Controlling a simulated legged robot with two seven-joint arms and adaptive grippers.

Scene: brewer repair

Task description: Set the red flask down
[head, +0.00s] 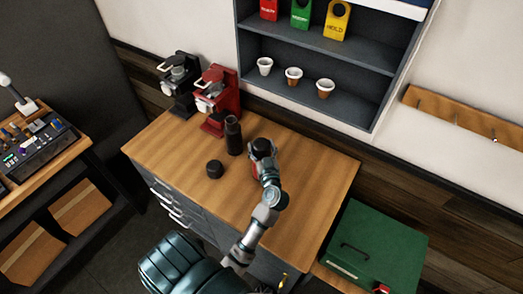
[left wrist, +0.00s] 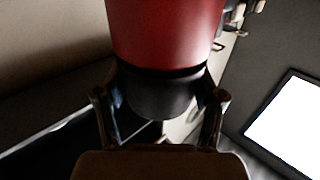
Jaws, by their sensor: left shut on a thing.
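The red flask (head: 255,171) is at the middle of the wooden counter, mostly hidden by my arm in the head view. My left gripper (head: 263,150) is around its black end. In the left wrist view the red body (left wrist: 165,35) fills the top, and its black end (left wrist: 160,98) sits between the two fingers of my left gripper (left wrist: 160,108). The gripper is shut on the flask. I cannot tell whether the flask's far end touches the counter. My right gripper is not in view.
A black flask (head: 233,137) stands close left, and a short black cylinder (head: 214,169) sits nearer the front. A red brewer (head: 216,100) and a black brewer (head: 179,85) stand at the back left. The counter's right side (head: 318,172) is clear. A green box (head: 375,245) is lower right.

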